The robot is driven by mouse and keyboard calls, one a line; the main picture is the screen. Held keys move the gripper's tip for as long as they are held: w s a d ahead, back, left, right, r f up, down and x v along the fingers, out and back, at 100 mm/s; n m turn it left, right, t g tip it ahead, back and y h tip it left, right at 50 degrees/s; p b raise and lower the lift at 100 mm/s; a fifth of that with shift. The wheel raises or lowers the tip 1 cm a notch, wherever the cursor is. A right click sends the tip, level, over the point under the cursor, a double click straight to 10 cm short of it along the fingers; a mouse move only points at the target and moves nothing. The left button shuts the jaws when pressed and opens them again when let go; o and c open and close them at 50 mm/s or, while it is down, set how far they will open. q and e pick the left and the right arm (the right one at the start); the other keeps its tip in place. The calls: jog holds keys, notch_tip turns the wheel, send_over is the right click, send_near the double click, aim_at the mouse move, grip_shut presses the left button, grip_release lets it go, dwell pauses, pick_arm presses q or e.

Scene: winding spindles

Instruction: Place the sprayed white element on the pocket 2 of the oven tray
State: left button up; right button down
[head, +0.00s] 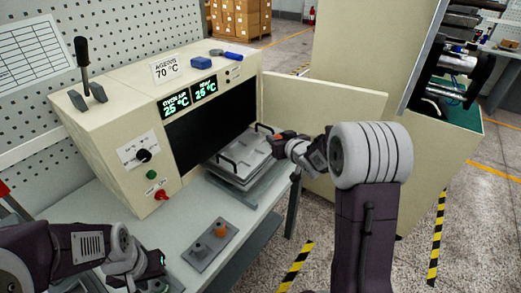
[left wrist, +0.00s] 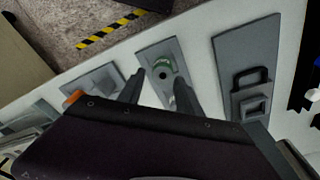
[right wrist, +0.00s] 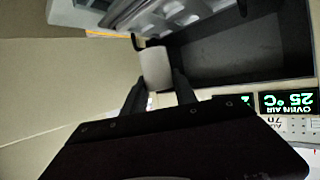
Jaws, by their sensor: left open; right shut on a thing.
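The white element (right wrist: 155,68) is between the fingertips of my right gripper (right wrist: 159,88), which is shut on it. In the head view my right gripper (head: 280,145) is at the right edge of the oven tray (head: 236,168); the element is hard to make out there. The tray has dark handles and is out in front of the open oven; part of it shows in the right wrist view (right wrist: 170,20). I cannot tell whether the element touches the tray, and the pocket numbers are not readable. My left gripper (left wrist: 157,88) is open and empty above the bench.
The oven (head: 150,120) stands open, its door (head: 320,105) swung out right, behind my right arm. A grey plate (head: 192,262) with a grey and an orange piece lies on the bench. The left wrist view shows a plate with a green ring (left wrist: 162,66) and a black-handled plate (left wrist: 246,50).

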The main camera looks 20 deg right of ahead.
pick_arm(q)
jog(key=shift+w+r+p, duration=0.2)
jog(key=shift+r+p, duration=0.2)
jog(key=shift+p, duration=0.1)
pick_arm(e)
jog(key=w+a+f, duration=0.1)
jog(key=w+f, duration=0.1)
jog(key=w, duration=0.1)
jog(key=w+a+f, duration=0.2)
jog(key=w, duration=0.2)
jog(key=w+a+f, duration=0.1)
jog(key=w+f, duration=0.2)
jog(key=shift+w+a, duration=0.15)
jog(key=shift+a, duration=0.2)
pick_arm(q)
jog(key=shift+s, duration=0.15)
pick_arm(e)
jog(key=shift+a, duration=0.15)
pick_arm(q)
jog(key=shift+s+r, duration=0.1)
jog(key=shift+w+r+p, duration=0.2)
jog(key=shift+r+p, duration=0.05)
jog(key=shift+p, duration=0.05)
pick_arm(e)
notch_tip(320, 180, down, 4)
jog(key=shift+f, duration=0.1)
pick_arm(q)
jog(key=shift+s, duration=0.15)
